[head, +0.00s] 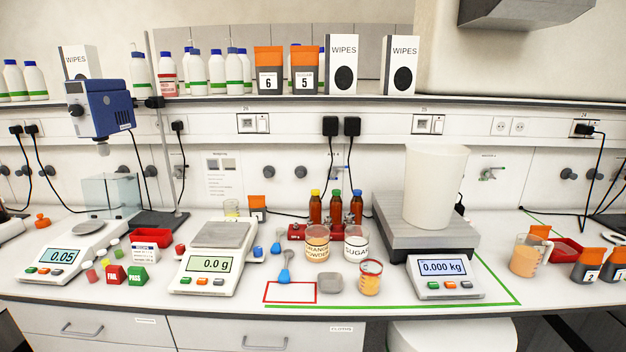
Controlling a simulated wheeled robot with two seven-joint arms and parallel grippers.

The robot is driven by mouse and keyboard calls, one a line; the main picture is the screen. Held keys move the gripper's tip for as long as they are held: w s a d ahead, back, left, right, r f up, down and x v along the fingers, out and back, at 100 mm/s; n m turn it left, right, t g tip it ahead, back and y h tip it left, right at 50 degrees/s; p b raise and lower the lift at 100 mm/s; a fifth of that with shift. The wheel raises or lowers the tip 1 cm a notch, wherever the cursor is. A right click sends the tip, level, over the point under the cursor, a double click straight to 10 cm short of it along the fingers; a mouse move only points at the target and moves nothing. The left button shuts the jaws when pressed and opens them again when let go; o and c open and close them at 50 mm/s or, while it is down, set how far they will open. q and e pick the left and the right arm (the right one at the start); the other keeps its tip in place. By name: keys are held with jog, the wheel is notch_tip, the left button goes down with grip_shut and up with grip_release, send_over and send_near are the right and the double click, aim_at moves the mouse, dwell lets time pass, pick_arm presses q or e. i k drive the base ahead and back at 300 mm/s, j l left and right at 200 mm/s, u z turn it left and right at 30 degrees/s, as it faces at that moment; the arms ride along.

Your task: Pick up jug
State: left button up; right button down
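A clear jug (523,260) with orange contents stands upright on the bench at the right. It is just left of a red tray and an orange-topped pouch, which partly crowd its back and right side. Neither of my grippers shows in the head view. Nothing is seen touching the jug.
A scale with a big white bucket (435,190) stands left of the jug, its display (448,274) in front. Pouches (588,264) stand to the jug's right, a red tray (567,251) behind. The bench front before the jug is clear.

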aim_at(529, 250)
jog(key=z, duration=1.4)
